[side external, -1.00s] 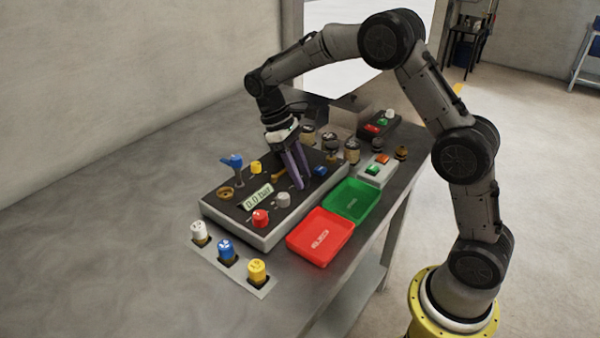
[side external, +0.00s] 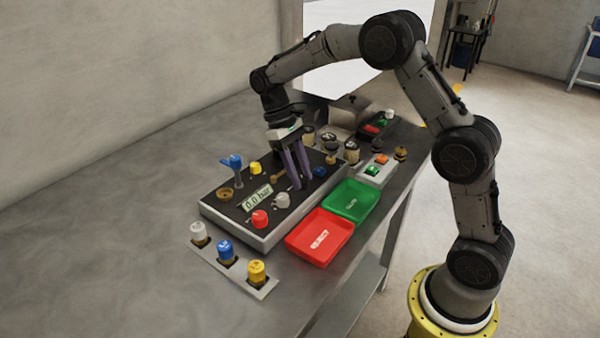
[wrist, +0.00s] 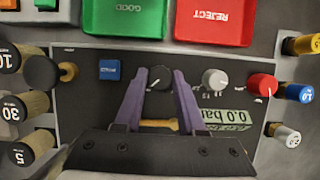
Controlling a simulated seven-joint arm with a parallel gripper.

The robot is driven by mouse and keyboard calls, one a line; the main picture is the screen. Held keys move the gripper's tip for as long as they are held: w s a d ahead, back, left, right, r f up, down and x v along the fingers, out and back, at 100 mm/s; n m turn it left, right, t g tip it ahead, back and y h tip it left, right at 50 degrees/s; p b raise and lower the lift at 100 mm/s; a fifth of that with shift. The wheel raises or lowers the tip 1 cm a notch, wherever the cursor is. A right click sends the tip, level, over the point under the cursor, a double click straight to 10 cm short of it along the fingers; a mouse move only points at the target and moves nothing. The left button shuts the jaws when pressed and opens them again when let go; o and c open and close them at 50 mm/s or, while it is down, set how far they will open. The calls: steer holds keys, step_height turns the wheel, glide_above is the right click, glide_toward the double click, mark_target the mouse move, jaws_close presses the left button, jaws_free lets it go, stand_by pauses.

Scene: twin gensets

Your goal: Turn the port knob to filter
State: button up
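A dark round knob (wrist: 159,78) with a pale pointer line sits on the black control panel (wrist: 85,100), between a blue square button (wrist: 110,70) and a grey-white knob (wrist: 214,80). My gripper (wrist: 160,76) points down at the panel with its two purple fingers apart, one on each side of the dark knob. Whether the fingertips touch it cannot be told. In the side view my gripper (side external: 302,186) stands over the panel (side external: 236,207) and hides this knob. The markings around the knob are too small to read.
A red knob (side external: 260,219), grey knob (side external: 282,200), yellow knob (side external: 256,168), blue lever (side external: 233,162) and display (side external: 258,198) share the panel. Red (side external: 320,238) and green (side external: 350,200) trays lie beside it. Dark-topped weights (wrist: 38,72) stand close by.

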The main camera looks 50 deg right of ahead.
steer(key=o, duration=0.4)
steer(key=v, duration=1.4)
steer(key=shift+s, duration=0.1)
